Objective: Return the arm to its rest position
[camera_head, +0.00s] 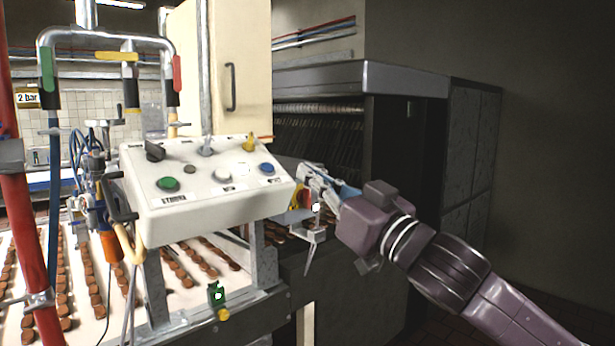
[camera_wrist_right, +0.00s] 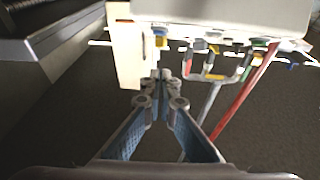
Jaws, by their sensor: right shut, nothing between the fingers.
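My right arm (camera_head: 440,258) comes in from the lower right in the head view and reaches to the right end of the control box. My right gripper (camera_head: 306,177) is beside the box's right edge, and its fingers are partly hard to make out there. In the right wrist view the gripper (camera_wrist_right: 160,76) has its fingertips together with nothing between them. The white control box (camera_head: 215,205) shows at the top of that view, beyond the fingers. I cannot tell whether the gripper touches the box. My left gripper is not in view.
A conveyor (camera_head: 80,295) with rows of brown biscuits runs at the left, below the box. A red pipe (camera_head: 22,220) stands far left. A dark machine housing (camera_head: 400,130) stands behind my right arm. The floor and wall at the far right look free.

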